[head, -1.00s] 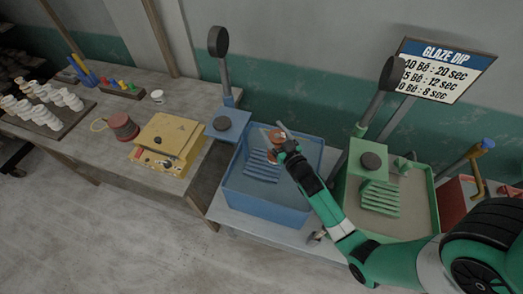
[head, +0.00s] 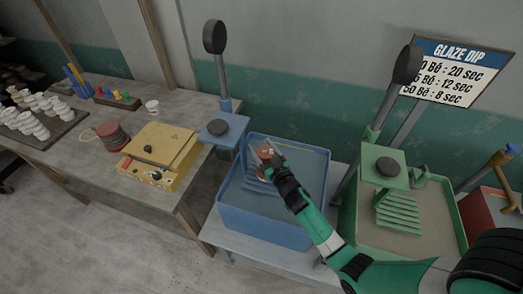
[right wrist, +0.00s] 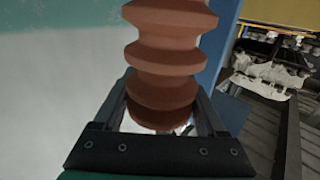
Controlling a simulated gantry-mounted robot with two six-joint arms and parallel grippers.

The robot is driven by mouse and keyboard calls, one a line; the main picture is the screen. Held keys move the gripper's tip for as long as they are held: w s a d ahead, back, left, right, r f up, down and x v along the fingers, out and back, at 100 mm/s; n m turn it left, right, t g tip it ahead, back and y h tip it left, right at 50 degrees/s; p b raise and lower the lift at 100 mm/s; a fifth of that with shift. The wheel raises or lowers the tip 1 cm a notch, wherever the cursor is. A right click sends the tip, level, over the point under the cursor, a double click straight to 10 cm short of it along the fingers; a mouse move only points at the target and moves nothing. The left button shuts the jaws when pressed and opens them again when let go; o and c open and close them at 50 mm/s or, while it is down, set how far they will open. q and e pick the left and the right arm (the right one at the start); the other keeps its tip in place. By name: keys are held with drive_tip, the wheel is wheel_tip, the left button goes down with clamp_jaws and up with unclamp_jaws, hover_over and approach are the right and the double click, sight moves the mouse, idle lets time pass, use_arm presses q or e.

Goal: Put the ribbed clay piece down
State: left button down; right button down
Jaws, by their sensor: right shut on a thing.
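The ribbed clay piece (right wrist: 165,55) is reddish brown with stacked ridges. It fills the middle of the right wrist view. My right gripper (right wrist: 165,115) is shut on its lower end, one finger on each side. In the head view the clay piece (head: 265,153) shows small and partly hidden by my right gripper (head: 267,160). The gripper is over the blue tub (head: 262,232), near its back left part. I cannot tell how high the piece is above the ribbed blue rack inside. My left gripper is not in view.
A green tub (head: 408,240) with a ribbed rack stands to the right, with a sign (head: 457,72) behind. Left are a yellow box (head: 158,155), a dark red spool (head: 113,136) and a board (head: 42,138) of white pieces. A blue stand (head: 221,128) rises beside the blue tub.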

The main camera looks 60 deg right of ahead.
drive_tip(key=shift+r, duration=0.1)
drive_tip(key=shift+c, duration=1.1)
unclamp_jaws()
drive_tip(key=shift+f, duration=0.2)
drive_tip(key=shift+r, duration=0.1)
drive_tip(key=shift+s+r, duration=0.1)
drive_tip(key=b+v, duration=0.1)
drive_tip(key=v, duration=1.1)
drive_tip(key=shift+w, duration=0.2)
